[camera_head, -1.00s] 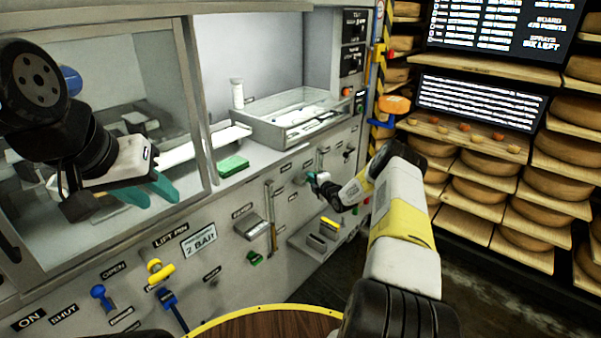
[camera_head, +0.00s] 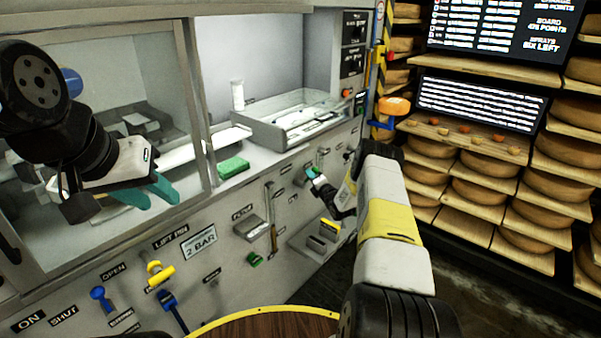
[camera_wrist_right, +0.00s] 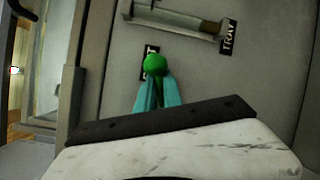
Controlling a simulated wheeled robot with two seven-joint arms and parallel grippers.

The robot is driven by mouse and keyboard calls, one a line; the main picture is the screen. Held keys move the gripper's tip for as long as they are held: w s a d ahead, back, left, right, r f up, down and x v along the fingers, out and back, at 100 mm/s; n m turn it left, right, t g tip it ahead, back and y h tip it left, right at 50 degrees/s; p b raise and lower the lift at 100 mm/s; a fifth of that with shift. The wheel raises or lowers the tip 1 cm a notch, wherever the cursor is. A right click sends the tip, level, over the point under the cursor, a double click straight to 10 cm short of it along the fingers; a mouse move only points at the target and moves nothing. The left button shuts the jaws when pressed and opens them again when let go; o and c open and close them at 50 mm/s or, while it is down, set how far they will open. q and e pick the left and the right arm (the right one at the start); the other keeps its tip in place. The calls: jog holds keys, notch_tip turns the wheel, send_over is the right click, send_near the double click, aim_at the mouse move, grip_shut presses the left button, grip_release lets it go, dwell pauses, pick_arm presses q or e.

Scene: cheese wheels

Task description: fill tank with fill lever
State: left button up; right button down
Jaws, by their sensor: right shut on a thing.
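A round green knob (camera_wrist_right: 155,64) on the grey panel shows in the right wrist view, and the teal fingers of my right gripper (camera_wrist_right: 157,92) are closed on it. The label behind it is mostly covered, so I cannot read whether this is the fill lever. In the head view my right gripper (camera_head: 312,174) is at the panel front, right of the middle, and the knob is small there. My left gripper (camera_head: 160,190) is empty in front of the glass cabinet at left, its teal fingers apart. I cannot make out the tank for sure.
The panel carries a blue knob (camera_head: 98,292), a yellow handle (camera_head: 158,272) and a "2 BAR" sign (camera_head: 199,243). A green sponge (camera_head: 233,167) lies on the ledge. A wooden round top (camera_head: 265,325) is at the bottom. Cheese shelves (camera_head: 490,190) stand at right.

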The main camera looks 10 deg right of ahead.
jog(key=n, duration=0.1)
jog(key=r+n+t, duration=0.1)
jog(key=n, duration=0.1)
jog(key=s+a+r+n+t+y, duration=0.1)
jog(key=n, duration=0.1)
jog(key=shift+a, duration=0.1)
dwell(0.4)
jog(key=c, duration=1.5)
grip_release()
jog(key=v, duration=0.8)
